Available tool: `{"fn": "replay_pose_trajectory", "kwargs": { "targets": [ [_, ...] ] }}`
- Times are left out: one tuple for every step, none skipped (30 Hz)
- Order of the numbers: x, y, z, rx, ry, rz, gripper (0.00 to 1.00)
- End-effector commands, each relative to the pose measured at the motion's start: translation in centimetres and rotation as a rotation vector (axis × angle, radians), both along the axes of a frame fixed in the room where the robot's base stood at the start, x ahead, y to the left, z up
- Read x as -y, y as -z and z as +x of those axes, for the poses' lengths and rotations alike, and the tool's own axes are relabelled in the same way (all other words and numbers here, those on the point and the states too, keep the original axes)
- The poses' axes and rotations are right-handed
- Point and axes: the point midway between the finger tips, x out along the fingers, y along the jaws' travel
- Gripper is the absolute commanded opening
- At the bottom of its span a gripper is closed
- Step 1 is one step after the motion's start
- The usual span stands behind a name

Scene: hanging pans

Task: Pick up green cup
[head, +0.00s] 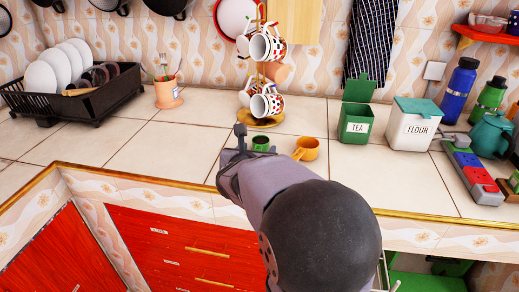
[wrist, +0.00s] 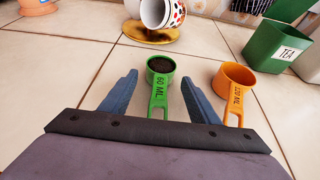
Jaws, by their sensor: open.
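The green cup (wrist: 160,70) is a small measuring cup with a handle marked 60 ML. It stands on the tiled counter, and its handle points toward my gripper in the wrist view. It also shows in the head view (head: 261,144), just right of my gripper. My gripper (wrist: 158,82) is open, with one finger on each side of the green cup's handle and no visible contact. In the head view my gripper (head: 240,140) is low over the counter's front part.
An orange measuring cup (wrist: 237,76) stands close on the right, its handle near the right finger. A mug rack (head: 266,122) with patterned mugs stands behind.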

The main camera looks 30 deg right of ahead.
Motion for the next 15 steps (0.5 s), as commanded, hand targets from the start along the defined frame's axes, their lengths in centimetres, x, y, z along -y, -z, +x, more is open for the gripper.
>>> {"fn": "replay_pose_trajectory", "kwargs": {
  "targets": [
    [0.28,0.23,0.25,-0.001,0.001,-0.001,0.56],
    [0.36,0.3,0.36,-0.001,0.0,0.0,0.56],
    [0.43,0.35,0.45,-0.001,0.0,0.001,0.56],
    [0.46,0.35,0.5,0.0,-0.001,0.001,0.56],
    [0.49,0.35,0.52,0.0,-0.001,0.001,0.56],
    [0.49,0.32,0.54,0.0,-0.001,0.002,0.56],
    [0.5,0.32,0.54,0.001,-0.001,0.001,0.56],
    [0.49,0.31,0.54,0.0,-0.001,0.0,0.56],
    [0.48,0.31,0.53,0.0,-0.001,0.0,0.56],
    [0.47,0.3,0.53,0.0,-0.001,0.0,0.56],
    [0.47,0.3,0.53,0.0,-0.001,0.0,0.53],
    [0.47,0.3,0.53,0.0,-0.001,0.0,0.44],
    [0.48,0.3,0.52,0.0,-0.001,0.0,0.37],
    [0.47,0.3,0.52,0.0,-0.001,0.0,0.29],
    [0.47,0.3,0.52,0.0,-0.001,0.0,0.2]
  ]
}}
